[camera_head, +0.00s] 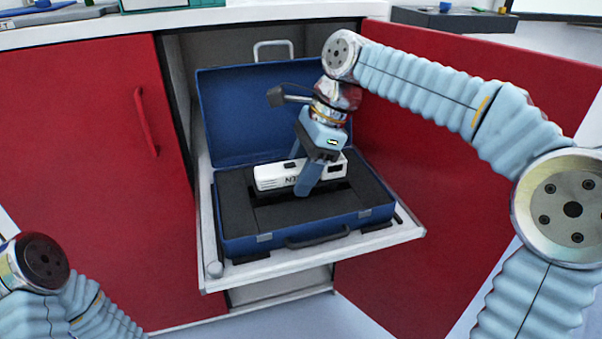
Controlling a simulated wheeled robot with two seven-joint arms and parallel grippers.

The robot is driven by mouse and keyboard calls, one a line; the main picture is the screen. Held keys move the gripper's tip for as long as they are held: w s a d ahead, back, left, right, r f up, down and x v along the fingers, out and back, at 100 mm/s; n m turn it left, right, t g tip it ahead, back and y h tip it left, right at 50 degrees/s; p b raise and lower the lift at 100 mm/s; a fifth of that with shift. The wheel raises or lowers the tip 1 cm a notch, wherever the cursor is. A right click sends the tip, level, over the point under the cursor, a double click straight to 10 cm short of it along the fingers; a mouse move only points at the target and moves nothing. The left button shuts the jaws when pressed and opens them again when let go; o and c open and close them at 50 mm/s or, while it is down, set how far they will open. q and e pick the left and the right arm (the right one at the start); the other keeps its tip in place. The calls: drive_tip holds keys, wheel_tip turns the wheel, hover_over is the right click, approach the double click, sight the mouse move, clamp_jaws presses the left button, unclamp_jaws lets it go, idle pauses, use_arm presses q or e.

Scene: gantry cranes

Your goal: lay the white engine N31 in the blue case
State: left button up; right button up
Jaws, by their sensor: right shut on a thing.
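The white engine N31 (275,177) is a white elongated block with dark lettering; I can only read part of the marking. It is over the dark foam of the open blue case (276,241), above a slot in the foam. I cannot tell whether it touches the foam. My right gripper (307,190) reaches down from above and is shut on the engine, hiding part of it. The case lid stands open at the back. My left arm shows at the lower left, but its gripper is out of view.
The case lies on a pulled-out white shelf (325,262) in a cabinet. A red door (122,180) with a handle is at the left, and an open red door (430,160) at the right. A white counter (110,32) runs above.

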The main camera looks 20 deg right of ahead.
drive_tip(key=shift+s+d+f+b, duration=0.15)
drive_tip(key=shift+f+b, duration=0.15)
drive_tip(key=shift+f, duration=1)
drive_tip(key=o, duration=1.4)
drive_tip(key=shift+f, duration=0.15)
drive_tip(key=shift+c, duration=0.2)
drive_tip(key=shift+r, duration=0.5)
drive_tip(key=p+v, duration=0.1)
drive_tip(key=v, duration=0.3)
drive_tip(key=p+v, duration=0.1)
drive_tip(key=v, duration=0.3)
drive_tip(key=p+v, duration=0.2)
drive_tip(key=v, duration=0.3)
drive_tip(key=shift+w+a, duration=0.35)
